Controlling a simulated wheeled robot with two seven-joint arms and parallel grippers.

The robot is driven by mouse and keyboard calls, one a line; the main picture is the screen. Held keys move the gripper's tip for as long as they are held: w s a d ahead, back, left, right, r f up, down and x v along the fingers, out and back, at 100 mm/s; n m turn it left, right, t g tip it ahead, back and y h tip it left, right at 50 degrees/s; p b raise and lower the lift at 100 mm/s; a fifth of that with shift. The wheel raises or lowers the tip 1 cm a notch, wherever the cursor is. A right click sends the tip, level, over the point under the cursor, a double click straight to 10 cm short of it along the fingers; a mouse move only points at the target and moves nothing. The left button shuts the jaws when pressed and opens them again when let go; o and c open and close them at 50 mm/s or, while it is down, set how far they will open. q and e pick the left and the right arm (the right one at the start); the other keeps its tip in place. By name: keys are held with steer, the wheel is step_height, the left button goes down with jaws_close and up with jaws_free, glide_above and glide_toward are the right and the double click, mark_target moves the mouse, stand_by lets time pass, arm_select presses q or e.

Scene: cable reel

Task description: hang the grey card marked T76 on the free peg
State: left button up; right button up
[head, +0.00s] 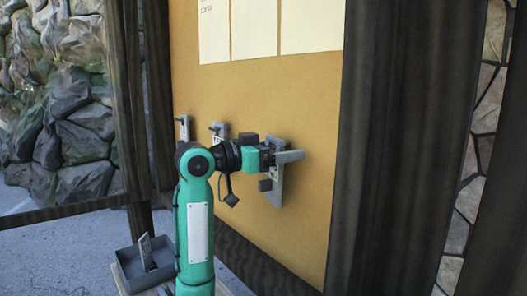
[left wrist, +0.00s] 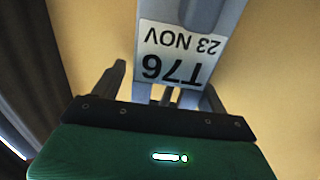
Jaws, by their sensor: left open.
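The grey card marked T76 (head: 276,192) is against the tan board, at the right of a row of cards. In the left wrist view the card (left wrist: 178,50) shows a white label reading T76 and 23 NOV, upside down in the picture. My left gripper (head: 279,170) is at the card, in front of the board. In the left wrist view its jaws (left wrist: 165,92) are open near the card's label end. The peg behind the card is hidden, so I cannot tell how the card sits on it. My right gripper is not in view.
Two other grey cards (head: 183,128) and (head: 219,132) hang on the tan board (head: 255,95) to the left. A grey tray (head: 128,272) at lower left holds a grey piece (head: 146,250). Dark posts (head: 400,150) frame the board. White sheets (head: 265,28) are above.

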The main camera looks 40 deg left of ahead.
arm_select(q)
steer(key=s+a+b, duration=0.1)
steer(key=s+a+f+b, duration=0.1)
steer(key=shift+s+a+f+b, duration=0.2)
steer(key=shift+s+f+b, duration=0.1)
steer(key=shift+s+b, duration=0.1)
steer(key=d+r+b+v, duration=0.1)
steer(key=b+v, duration=0.2)
steer(key=v, duration=0.7)
steer(key=shift+s+r, duration=0.35)
steer(key=shift+s, duration=0.05)
